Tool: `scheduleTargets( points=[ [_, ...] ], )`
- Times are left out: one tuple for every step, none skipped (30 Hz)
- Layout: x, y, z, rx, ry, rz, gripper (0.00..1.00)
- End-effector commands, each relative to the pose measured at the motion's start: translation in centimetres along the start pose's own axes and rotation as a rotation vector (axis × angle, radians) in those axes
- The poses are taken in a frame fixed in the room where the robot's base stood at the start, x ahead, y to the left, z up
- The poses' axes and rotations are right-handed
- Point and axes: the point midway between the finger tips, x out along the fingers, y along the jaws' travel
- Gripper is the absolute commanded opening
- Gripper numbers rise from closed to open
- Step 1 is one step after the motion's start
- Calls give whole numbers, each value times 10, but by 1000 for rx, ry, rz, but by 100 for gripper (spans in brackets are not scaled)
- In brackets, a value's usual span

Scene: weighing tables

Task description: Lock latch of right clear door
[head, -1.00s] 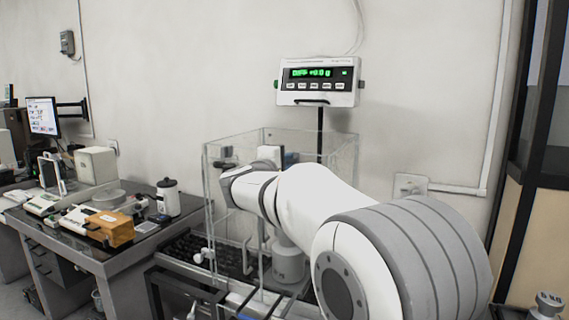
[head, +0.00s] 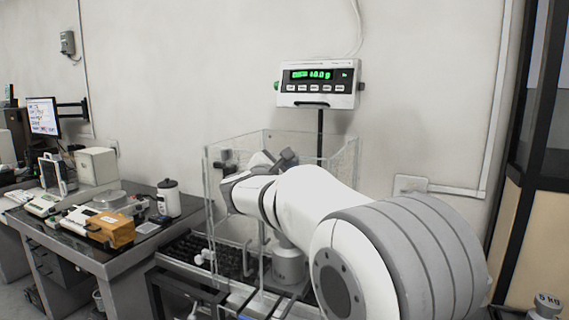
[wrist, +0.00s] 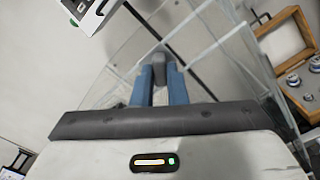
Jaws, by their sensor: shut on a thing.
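The clear enclosure (head: 222,205) with see-through doors stands in the middle of the head view, and my arm covers much of its right part. In the wrist view my gripper (wrist: 159,82) has its two blue fingers shut on a small dark grey piece (wrist: 159,64), which looks like the latch. Clear panels (wrist: 225,62) cross close around the fingers. I cannot tell which panel is the right door or whether the latch is locked. In the head view the gripper is mostly hidden behind my arm; a dark tilted part shows above it.
A grey cylinder (head: 289,266) stands inside the enclosure. The display (head: 318,87) is on a post behind it. A 5 kg weight (head: 547,308) sits at bottom right.

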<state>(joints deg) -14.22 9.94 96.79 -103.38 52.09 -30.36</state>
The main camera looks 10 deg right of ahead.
Motion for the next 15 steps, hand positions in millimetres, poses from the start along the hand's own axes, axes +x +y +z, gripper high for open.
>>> scheduleTargets(
  points=[
    [0,3,4,-43,-4,2,0],
    [0,3,5,-72,-4,2,0],
    [0,3,5,-110,-4,2,0],
    [0,4,5,-139,-5,2,0],
    [0,4,5,-167,-5,3,0],
    [0,4,5,-205,-5,2,0],
    [0,4,5,-233,-5,2,0],
    [0,4,5,-261,-5,2,0],
    [0,4,6,-296,-5,2,0],
    [0,4,6,-322,-5,2,0],
    [0,4,6,-348,-6,2,0],
    [0,4,6,-382,-6,2,0],
    [0,4,6,-405,-6,3,0],
    [0,4,6,-429,-6,3,0],
    [0,4,6,-459,-6,3,0]
  ],
)
